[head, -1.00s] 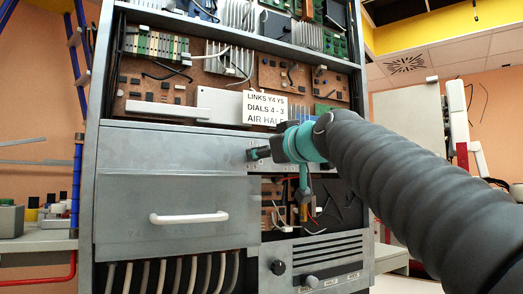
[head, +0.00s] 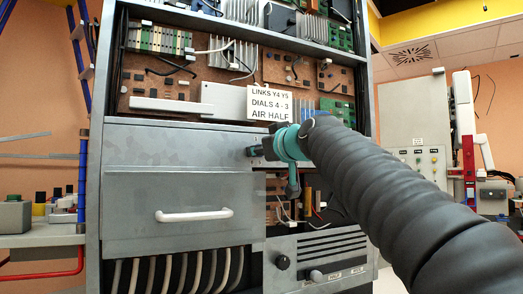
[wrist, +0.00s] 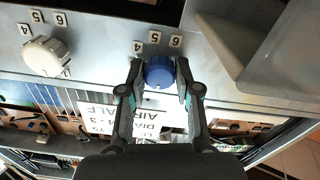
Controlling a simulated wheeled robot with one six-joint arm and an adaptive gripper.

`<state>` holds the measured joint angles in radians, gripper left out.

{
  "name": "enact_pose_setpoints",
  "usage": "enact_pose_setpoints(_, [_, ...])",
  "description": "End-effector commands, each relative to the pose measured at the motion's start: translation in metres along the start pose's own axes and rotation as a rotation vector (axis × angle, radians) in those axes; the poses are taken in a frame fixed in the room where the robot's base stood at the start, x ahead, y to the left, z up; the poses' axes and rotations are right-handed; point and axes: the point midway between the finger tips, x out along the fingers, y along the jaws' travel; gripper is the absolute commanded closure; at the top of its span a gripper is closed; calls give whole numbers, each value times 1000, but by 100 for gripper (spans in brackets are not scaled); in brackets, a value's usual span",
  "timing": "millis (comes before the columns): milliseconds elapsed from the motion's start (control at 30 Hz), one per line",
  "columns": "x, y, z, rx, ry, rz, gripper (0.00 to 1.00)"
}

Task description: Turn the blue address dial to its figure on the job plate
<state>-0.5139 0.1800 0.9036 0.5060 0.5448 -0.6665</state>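The blue address dial (wrist: 159,72) sits on the grey panel, with figures 4, 5 and 6 visible beside it in the wrist view. My gripper (wrist: 160,66) has one finger on each side of the dial and appears closed against it. The dial's pointer mark cannot be made out. In the head view my gripper (head: 254,151) reaches the panel, and its wrist hides the dial. The white job plate (head: 268,103) reads "LINKS Y4 Y5", "DIALS 4 - 3", "AIR HALF". It also shows upside down in the wrist view (wrist: 128,119).
A white dial (wrist: 43,57) is left of the blue one in the wrist view. A grey drawer front with a white handle (head: 194,215) is below left. Circuit boards (head: 158,40) fill the rack above. A vented panel with knobs (head: 317,259) is below.

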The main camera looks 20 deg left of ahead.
Motion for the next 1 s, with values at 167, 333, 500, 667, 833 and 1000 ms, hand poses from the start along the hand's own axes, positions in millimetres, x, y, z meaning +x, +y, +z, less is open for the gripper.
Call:
enact_pose_setpoints(167, [0,0,0,4,0,0,100])
enact_pose_setpoints(333, [0,0,-1,39,1,-1,100])
enact_pose_setpoints(500, [0,0,-2,126,1,-1,100])
enact_pose_setpoints(667, [0,0,-2,253,0,-1,100])
enact_pose_setpoints(833, [0,1,-2,413,0,-1,100])
enact_pose_setpoints(1000, [0,1,-2,575,0,-1,100])
